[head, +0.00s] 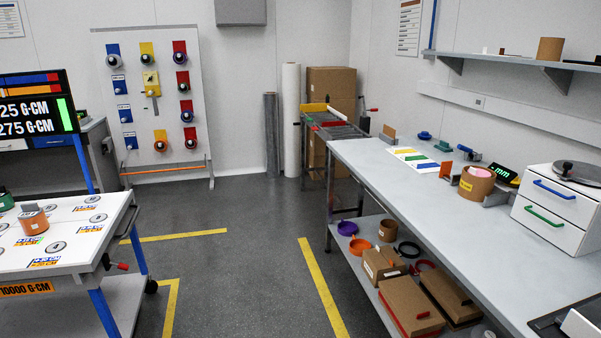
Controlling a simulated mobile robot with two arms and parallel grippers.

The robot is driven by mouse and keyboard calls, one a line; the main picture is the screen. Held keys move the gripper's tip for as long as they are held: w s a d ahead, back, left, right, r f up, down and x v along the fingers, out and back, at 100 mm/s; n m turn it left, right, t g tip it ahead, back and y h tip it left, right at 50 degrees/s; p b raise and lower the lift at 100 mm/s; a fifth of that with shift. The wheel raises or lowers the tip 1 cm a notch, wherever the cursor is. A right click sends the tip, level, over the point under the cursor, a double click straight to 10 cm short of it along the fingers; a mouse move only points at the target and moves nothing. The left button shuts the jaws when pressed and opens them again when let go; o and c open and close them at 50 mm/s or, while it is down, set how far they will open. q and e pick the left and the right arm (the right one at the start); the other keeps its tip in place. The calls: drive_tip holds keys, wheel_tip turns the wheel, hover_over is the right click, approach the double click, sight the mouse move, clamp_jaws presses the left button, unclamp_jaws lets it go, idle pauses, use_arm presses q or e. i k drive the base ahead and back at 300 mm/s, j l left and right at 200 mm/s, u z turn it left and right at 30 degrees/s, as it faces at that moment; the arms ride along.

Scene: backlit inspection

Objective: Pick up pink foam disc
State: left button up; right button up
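A second pinkish round surface (481,172) shows at the top of a tan cylinder (475,189) with a yellow label on the right workbench (405,185). I cannot tell from here which of the two is foam. Neither of my grippers is in view.
The cart top also holds several printed labels and round marks. A display board (35,110) rises behind it. Grey floor (235,260) with yellow lines lies open between cart and workbench. A white drawer unit (555,208) stands on the bench.

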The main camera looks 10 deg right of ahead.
sight(483, 174)
drive_tip(key=i+j+z, duration=0.15)
drive_tip(key=i, duration=0.45)
drive_tip(key=i+j+z, duration=0.2)
drive_tip(key=i, duration=0.35)
drive_tip(key=l, duration=0.1)
